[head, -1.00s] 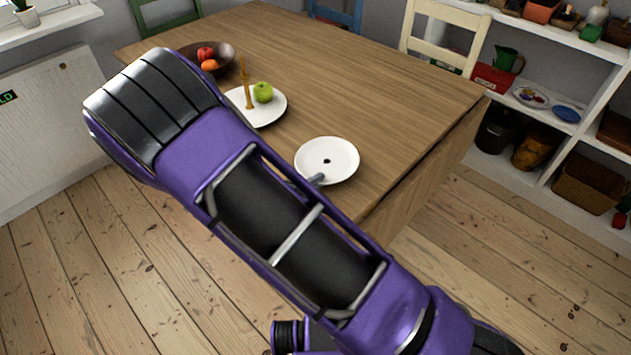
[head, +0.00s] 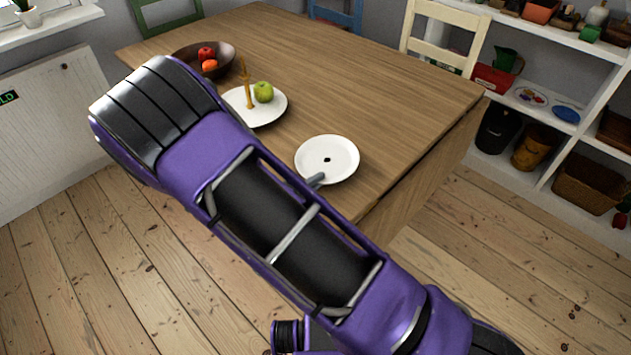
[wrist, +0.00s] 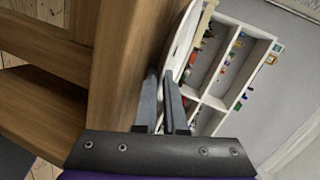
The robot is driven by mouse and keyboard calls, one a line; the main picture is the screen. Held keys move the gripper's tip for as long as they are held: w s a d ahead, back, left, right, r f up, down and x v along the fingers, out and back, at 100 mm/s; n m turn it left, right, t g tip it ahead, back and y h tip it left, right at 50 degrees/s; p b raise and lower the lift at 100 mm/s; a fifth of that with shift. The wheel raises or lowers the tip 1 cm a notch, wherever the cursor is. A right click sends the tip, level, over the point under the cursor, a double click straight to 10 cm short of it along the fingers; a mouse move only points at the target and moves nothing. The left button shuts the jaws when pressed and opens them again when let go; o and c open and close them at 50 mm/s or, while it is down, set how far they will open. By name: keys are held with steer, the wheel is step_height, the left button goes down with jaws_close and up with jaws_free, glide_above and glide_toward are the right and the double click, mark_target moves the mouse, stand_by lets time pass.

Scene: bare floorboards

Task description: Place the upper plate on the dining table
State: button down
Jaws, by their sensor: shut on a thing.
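A white plate (head: 327,153) with a small dark spot at its middle shows over the near right part of the wooden dining table (head: 400,90). My gripper (head: 316,180) is shut on its near rim. In the wrist view the plate (wrist: 181,45) is seen edge-on between my gripper's fingers (wrist: 168,80), close along the tabletop (wrist: 145,45). I cannot tell whether it touches the table. A second white plate (head: 262,115) lies farther back on the table with a green apple (head: 263,92) and a brown candlestick-like thing (head: 247,90).
A dark bowl (head: 225,62) of fruit stands at the table's far left. Chairs stand behind the table, among them a cream one (head: 440,30). White shelves (head: 560,80) stand at the right. The table's middle and right are clear.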

steer(key=shift+s+f, duration=0.3)
steer(key=shift+f, duration=0.65)
steer(key=c, duration=0.9)
jaws_free()
steer(key=v, duration=0.5)
steer(key=r+p+v, duration=0.1)
steer(key=v, duration=0.5)
steer(key=r+p+v, duration=0.1)
steer(key=v, duration=0.5)
steer(key=shift+w+a, duration=0.15)
